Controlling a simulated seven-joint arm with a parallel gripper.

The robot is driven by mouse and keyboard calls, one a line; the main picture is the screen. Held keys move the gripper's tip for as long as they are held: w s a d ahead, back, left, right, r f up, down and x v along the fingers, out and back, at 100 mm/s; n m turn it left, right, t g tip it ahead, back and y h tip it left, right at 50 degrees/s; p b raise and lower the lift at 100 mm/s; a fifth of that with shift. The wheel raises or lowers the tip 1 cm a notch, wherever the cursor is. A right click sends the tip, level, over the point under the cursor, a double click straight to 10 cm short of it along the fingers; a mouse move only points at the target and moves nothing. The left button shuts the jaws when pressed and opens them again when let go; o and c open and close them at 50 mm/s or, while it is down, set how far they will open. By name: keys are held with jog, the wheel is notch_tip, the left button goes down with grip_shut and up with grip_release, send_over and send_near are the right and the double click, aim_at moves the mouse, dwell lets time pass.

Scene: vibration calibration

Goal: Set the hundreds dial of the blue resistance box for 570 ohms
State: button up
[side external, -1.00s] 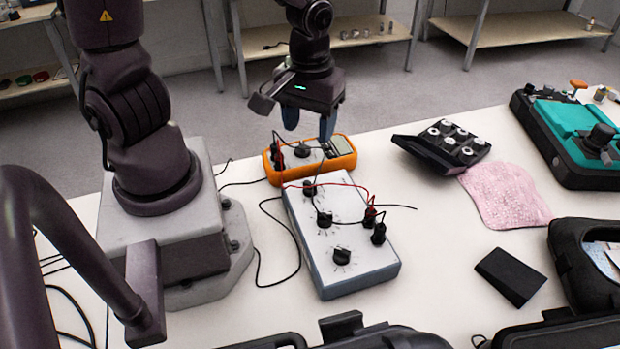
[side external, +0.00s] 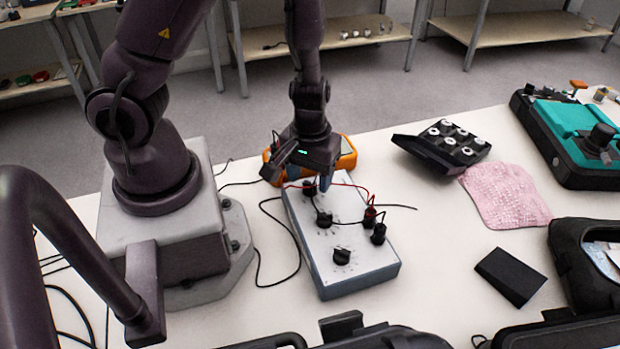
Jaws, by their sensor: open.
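The blue resistance box (side external: 352,266) lies on the white table with a pale top and blue-grey sides. Three black dials run along it: a far dial (side external: 309,188), a middle dial (side external: 324,219) and a near dial (side external: 341,256). Their markings are too small to read. Red and black plugs (side external: 374,224) stand at the box's right side.
The orange multimeter (side external: 347,155) sits behind the box, partly hidden by my gripper. Red and black leads loop over and beside the box. A black case with several round pieces (side external: 444,145), a pink cloth (side external: 505,195) and a black block (side external: 511,277) lie to the right.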

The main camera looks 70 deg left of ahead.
jog(key=shift+f, duration=0.65)
jog(key=c, duration=0.9)
jog(key=shift+c, duration=0.2)
jog(key=shift+n, duration=2.9)
